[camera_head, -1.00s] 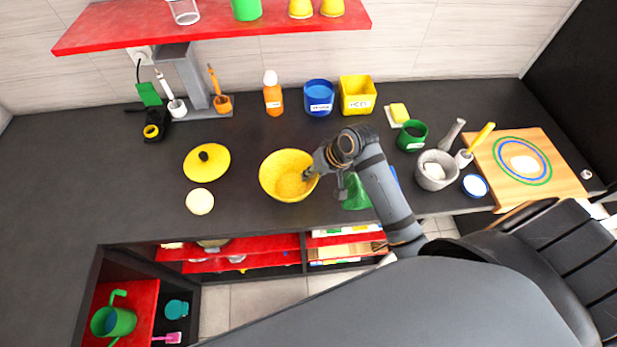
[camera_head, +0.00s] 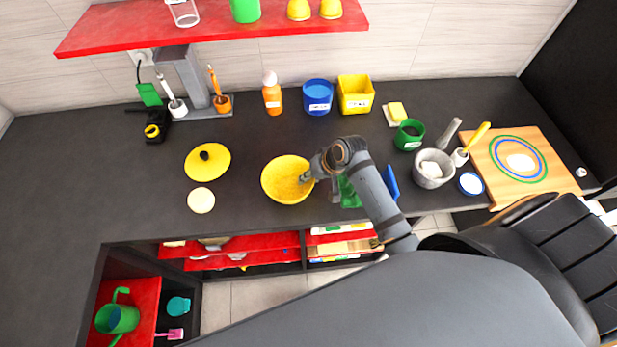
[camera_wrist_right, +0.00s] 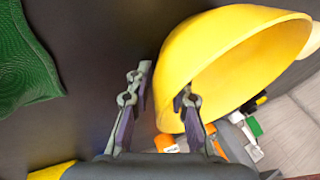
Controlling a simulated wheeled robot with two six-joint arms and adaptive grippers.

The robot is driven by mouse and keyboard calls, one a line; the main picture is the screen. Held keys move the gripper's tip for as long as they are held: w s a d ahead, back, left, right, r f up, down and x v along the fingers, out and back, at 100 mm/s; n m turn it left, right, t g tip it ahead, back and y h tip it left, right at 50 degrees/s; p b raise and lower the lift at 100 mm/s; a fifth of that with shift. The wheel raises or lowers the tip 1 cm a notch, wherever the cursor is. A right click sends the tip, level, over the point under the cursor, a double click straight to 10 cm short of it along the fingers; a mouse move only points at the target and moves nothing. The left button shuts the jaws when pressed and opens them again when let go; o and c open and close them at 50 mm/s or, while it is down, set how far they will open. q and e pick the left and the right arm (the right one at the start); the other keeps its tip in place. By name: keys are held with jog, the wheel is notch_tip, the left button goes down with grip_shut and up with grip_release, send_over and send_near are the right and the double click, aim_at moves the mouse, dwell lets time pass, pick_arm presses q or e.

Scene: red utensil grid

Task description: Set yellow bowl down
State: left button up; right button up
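The yellow bowl (camera_head: 284,180) is upright on or just above the dark counter, left of my right gripper (camera_head: 308,178). I see no clear gap under it. In the right wrist view the bowl (camera_wrist_right: 235,50) fills the upper right. The fingers of my right gripper (camera_wrist_right: 163,105) stand apart on either side of the bowl's near wall, one outside and one inside. A dark gap shows between the outer finger and the wall. The inner fingertip is partly against the bowl's interior in view. My left gripper is not in view.
A yellow lid (camera_head: 208,162) and a pale round disc (camera_head: 201,201) lie left of the bowl. A green item (camera_head: 349,196) lies close right, under my arm. A blue container (camera_head: 318,97) and yellow box (camera_head: 356,94) stand behind. The counter's front edge is near.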

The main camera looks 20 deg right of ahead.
jog(key=shift+o, duration=0.6)
jog(key=shift+r, duration=0.1)
jog(key=shift+d+r, duration=0.15)
jog(key=shift+r, duration=0.05)
jog(key=v, duration=1.1)
jog(key=shift+r+b, duration=0.3)
jog(key=shift+b, duration=0.05)
jog(key=shift+s, duration=0.15)
